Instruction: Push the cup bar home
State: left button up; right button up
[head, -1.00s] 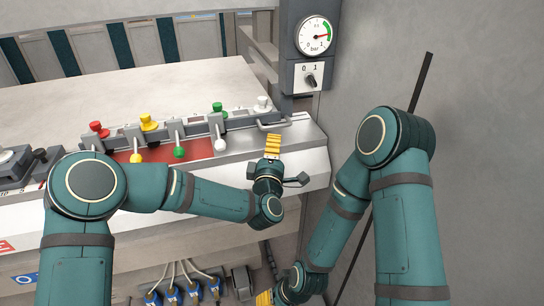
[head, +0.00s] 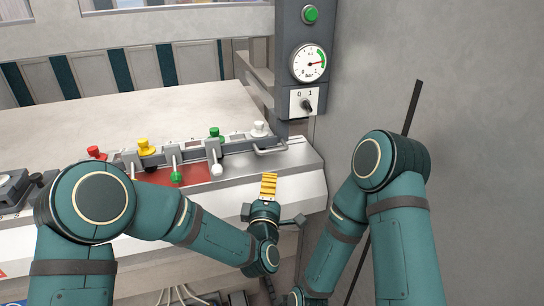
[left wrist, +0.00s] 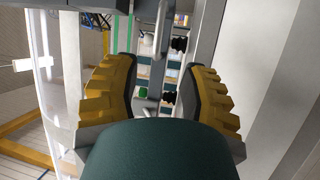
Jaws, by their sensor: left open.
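The cup bar (head: 232,143) is a grey rail along the machine's front edge, with white, green, yellow and red cups on top. A metal loop handle (head: 271,149) sits at its right end. Lever-like arms with white and green balls hang off its front. My left gripper (head: 269,186) is open and empty, just in front of the handle and apart from it. In the left wrist view the yellow fingers of my left gripper (left wrist: 160,92) are spread, with the handle (left wrist: 161,30) beyond and between them. My right gripper's fingers are out of the head view.
A grey post at right carries a green button (head: 311,14), a pressure gauge (head: 309,62) with its needle at the green band, and a 0/1 switch (head: 306,103). A grey wall stands right. A wide pale table (head: 120,115) lies clear behind the bar.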

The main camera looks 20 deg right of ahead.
aim_at(273, 151)
pick_arm(q)
jog(key=x, duration=1.3)
jog(key=shift+w+r+b, duration=0.2)
jog(key=shift+w+b, duration=0.15)
jog(key=shift+b, duration=0.05)
grip_shut()
